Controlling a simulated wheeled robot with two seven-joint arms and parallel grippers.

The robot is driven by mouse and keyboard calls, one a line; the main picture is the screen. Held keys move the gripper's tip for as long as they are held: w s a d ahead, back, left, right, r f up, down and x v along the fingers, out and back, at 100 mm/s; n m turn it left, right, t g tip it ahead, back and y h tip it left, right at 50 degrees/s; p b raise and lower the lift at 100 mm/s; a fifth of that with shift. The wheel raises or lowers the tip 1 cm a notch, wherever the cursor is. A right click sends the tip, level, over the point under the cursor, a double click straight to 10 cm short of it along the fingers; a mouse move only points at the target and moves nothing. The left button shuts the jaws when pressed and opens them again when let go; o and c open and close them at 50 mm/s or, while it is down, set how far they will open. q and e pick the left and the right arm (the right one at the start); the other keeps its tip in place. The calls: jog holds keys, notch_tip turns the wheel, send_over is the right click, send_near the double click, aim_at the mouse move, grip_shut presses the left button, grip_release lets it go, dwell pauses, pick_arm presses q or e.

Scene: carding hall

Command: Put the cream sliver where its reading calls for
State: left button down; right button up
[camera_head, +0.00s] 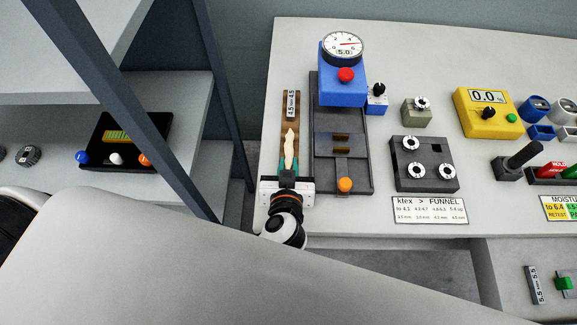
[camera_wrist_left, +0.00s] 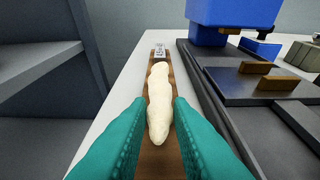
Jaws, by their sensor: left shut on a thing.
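The cream sliver (camera_head: 290,147) lies lengthwise along a narrow brown board (camera_head: 290,122) at the table's left edge. In the left wrist view the sliver (camera_wrist_left: 160,100) runs between the teal fingers. My left gripper (camera_head: 288,166) is shut on its near end, low over the board; whether it is lifted, I cannot tell. A small tag (camera_head: 291,104) at the board's far end seems to read 4.5. The blue gauge (camera_head: 343,85) has a round dial marked 5.0. The card (camera_head: 430,210) headed ktex > FUNNEL lists ranges and millimetre sizes. My right gripper is out of view.
A dark grey bed (camera_head: 325,183) stands just right of the board. Further right are a funnel block (camera_head: 424,182), a yellow meter (camera_head: 488,112) reading 0.0 and a black lever (camera_head: 520,156). A dark shelf post (camera_head: 135,105) rises at left, near a black tray (camera_head: 160,125).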

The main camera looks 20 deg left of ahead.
pick_arm(q)
jog(key=shift+f, duration=0.75)
jog(key=shift+f, duration=0.2)
jog(key=c, duration=1.3)
grip_release()
jog(key=shift+r, duration=0.1)
